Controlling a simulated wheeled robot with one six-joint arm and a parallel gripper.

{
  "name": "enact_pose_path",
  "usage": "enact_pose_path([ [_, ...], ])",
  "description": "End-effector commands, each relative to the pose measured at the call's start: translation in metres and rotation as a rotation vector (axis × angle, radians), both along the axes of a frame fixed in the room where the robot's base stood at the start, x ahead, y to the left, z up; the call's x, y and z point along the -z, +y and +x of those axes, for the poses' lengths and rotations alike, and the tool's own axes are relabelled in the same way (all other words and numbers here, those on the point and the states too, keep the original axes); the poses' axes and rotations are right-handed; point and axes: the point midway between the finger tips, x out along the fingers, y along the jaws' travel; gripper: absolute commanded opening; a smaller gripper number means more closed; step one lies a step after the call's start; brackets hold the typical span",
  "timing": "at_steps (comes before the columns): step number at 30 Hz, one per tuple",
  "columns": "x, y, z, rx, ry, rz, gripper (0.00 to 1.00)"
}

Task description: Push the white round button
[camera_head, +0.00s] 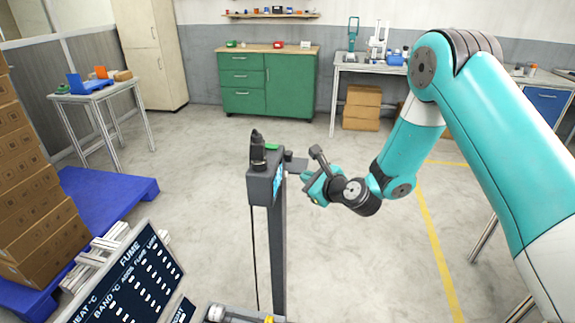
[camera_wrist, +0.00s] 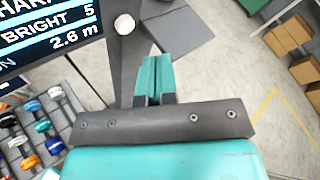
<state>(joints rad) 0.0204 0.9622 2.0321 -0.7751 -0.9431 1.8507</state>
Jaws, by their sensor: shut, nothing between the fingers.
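The white round button (camera_wrist: 125,24) shows in the wrist view, on a dark grey panel just right of a lit screen (camera_wrist: 45,35) reading "BRIGHT 5" and "2.6 m". I cannot make the button out in the head view. In the head view the screen belongs to a dark grey box (camera_head: 258,190) on top of a post. My gripper (camera_head: 305,176) is beside the box's screen side, at its right. In the wrist view my gripper's teal fingers (camera_wrist: 158,62) are together and empty, below and right of the button. Whether they touch the panel is unclear.
A dark bracket (camera_head: 295,164) sticks out right of the box. A board with printed columns (camera_head: 125,280) stands at lower left. Several coloured reels (camera_wrist: 38,130) sit in a rack at lower left of the wrist view. Open floor (camera_head: 350,255) lies right of the post.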

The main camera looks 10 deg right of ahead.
Motion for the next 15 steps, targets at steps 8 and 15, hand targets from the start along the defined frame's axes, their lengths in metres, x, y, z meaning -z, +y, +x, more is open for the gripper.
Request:
enact_pose_path([
  [8,-0.0007,0.0137,0.005,0.0,-0.001,0.0,0.0],
  [15,0.0004,0.0139,0.0053,0.0,-0.001,0.0,0.0],
])
